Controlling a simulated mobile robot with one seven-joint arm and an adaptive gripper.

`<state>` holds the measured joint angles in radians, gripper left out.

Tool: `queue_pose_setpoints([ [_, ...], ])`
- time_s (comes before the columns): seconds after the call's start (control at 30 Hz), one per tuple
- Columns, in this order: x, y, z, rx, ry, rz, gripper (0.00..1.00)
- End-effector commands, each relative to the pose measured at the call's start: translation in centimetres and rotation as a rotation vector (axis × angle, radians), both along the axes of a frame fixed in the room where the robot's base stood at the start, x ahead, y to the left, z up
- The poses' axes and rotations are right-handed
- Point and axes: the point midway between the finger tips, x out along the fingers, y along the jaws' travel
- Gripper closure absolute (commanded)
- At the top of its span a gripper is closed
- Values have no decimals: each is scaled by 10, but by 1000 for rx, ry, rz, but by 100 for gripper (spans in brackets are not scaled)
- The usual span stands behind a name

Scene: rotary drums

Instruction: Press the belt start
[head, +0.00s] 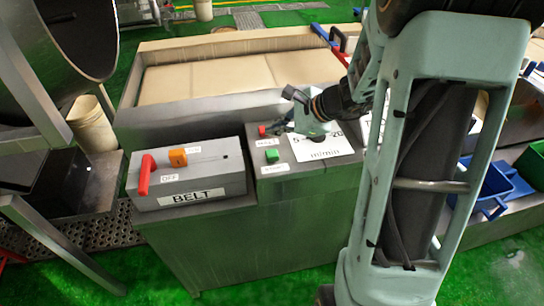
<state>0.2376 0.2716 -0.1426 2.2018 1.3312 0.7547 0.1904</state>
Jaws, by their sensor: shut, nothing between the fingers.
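A green button (272,155) stands on the metal console's top, with a small white label in front that is too small to read. A red button (263,131) lies behind it, with another small label between them. My gripper (279,129) is shut and empty. It reaches in from the right over the console, with its fingertips close to the red button and behind the green one in the picture. I cannot tell whether the fingertips touch anything. The green button is in plain view, and the gripper appears apart from it.
A grey box marked BELT (195,185) stands left of the buttons, with a red lever (146,175) by an OFF label and an orange block (178,157). A beige belt (200,82) runs behind. A white card (325,147) lies right. Blue bins (497,185) stand far right.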

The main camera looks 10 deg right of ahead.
Motion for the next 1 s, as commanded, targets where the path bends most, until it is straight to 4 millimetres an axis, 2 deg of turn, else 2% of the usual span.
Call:
queue_pose_setpoints([
  [0.03, 0, 0, -14, 0, 2, 0, 100],
  [0.1, -1, 0, -25, 0, 2, 0, 100],
  [0.33, 0, 0, -51, -1, 0, 1, 100],
  [0.5, 0, 0, -57, -1, 0, 1, 100],
  [1.0, 0, 0, -56, 0, 1, 1, 100],
])
